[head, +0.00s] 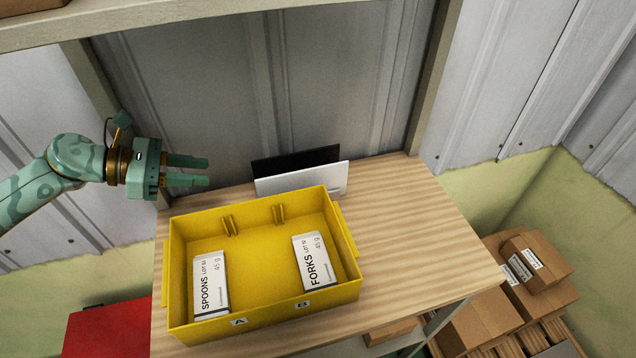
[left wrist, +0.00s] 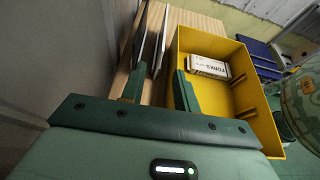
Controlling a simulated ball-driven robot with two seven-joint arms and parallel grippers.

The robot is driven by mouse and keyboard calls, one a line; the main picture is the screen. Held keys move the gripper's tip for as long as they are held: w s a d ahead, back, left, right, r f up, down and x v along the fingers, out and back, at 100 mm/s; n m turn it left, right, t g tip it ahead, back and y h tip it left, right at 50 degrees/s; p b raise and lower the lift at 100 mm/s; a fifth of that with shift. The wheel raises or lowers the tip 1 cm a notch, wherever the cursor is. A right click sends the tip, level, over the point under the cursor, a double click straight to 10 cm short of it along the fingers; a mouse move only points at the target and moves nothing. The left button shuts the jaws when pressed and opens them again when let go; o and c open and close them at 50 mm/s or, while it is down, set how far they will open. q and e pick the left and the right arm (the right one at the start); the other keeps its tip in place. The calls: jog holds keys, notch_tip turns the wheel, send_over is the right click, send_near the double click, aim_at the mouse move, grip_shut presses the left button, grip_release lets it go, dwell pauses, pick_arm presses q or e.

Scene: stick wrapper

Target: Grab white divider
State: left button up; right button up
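The white divider (head: 302,180) stands upright on the wooden shelf behind the yellow bin (head: 345,232), in front of a black divider (head: 295,159). In the left wrist view, the white divider (left wrist: 163,42) shows edge-on beyond the fingertips, with the black divider (left wrist: 141,36) to its left. My left gripper (head: 197,172) is left of both dividers in the head view, open and empty, its fingers pointing right toward them. It appears apart from the dividers. Its open fingers (left wrist: 157,86) also show in the left wrist view. My right gripper is out of view.
The bin holds a SPOONS box (head: 210,284) on the left and a FORKS box (head: 318,262) on the right. A grey ribbed wall (head: 230,90) rises close behind the dividers. The shelf (head: 425,235) is clear right of the bin. Cardboard boxes (head: 480,320) sit lower right.

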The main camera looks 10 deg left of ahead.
pick_arm(q)
send_near(277, 180)
jog(key=w+x, duration=0.1)
jog(key=x, duration=0.8)
jog(key=shift+s+d+f, duration=0.15)
jog(key=shift+d+f, duration=0.2)
grip_shut()
